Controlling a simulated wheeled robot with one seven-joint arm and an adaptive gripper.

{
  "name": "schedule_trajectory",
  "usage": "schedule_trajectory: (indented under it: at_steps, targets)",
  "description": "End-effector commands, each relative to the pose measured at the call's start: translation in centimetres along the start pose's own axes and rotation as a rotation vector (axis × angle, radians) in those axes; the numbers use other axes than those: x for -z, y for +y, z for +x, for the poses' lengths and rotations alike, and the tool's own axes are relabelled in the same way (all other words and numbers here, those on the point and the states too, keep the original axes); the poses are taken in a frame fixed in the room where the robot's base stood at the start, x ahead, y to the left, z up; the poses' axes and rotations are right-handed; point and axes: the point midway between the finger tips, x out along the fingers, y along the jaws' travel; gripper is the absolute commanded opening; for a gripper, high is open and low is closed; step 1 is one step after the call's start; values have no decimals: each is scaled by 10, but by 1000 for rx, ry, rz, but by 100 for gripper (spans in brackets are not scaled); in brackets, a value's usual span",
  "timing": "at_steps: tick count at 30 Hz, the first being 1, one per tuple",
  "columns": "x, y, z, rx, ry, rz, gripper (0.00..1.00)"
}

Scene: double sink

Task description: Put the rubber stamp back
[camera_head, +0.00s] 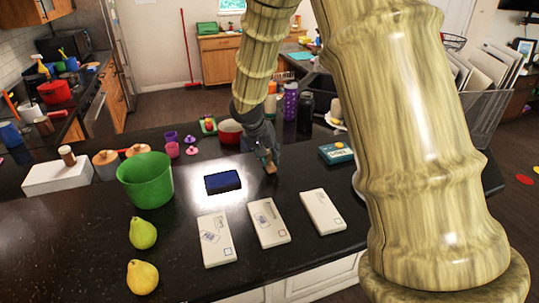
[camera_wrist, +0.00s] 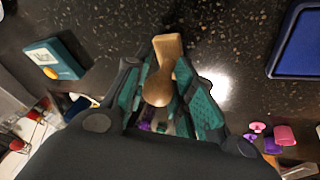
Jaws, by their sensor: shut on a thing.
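The wooden rubber stamp (camera_wrist: 168,47) has a round knob handle and a block end. My gripper (camera_wrist: 158,68) is shut on it, with its teal-padded fingers on both sides of the handle. In the head view, my gripper (camera_head: 266,150) points down over the dark counter, with the stamp (camera_head: 271,166) at its tips. I cannot tell whether the stamp touches the counter. The blue ink pad (camera_head: 223,181) lies just left of the stamp; its edge shows in the wrist view (camera_wrist: 300,45). Three white envelopes (camera_head: 214,239) (camera_head: 268,222) (camera_head: 322,211) lie nearer the front, each with printed marks.
A green bucket (camera_head: 146,180) stands left of the ink pad, with two pears (camera_head: 142,232) (camera_head: 142,277) in front. A teal box (camera_head: 336,152) lies to the right. A white box (camera_head: 58,176) and pink and purple cups (camera_head: 172,149) are further left and back.

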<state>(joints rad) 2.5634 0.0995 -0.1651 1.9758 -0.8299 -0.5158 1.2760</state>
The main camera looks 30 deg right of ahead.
Motion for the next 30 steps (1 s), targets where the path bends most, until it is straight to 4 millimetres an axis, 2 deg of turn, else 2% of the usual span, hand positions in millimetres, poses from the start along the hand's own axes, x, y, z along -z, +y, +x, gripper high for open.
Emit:
schedule_trajectory:
  at_steps: [6, 7, 10, 11, 23, 30]
  targets:
    - [-1, 0, 3, -1, 0, 0, 10]
    - [-1, 0, 3, -1, 0, 0, 27]
    - [-1, 0, 2, -1, 0, 0, 45]
    - [-1, 0, 2, -1, 0, 0, 47]
    - [1, 0, -2, 1, 0, 0, 47]
    - [0, -1, -28, 2, 4, 2, 47]
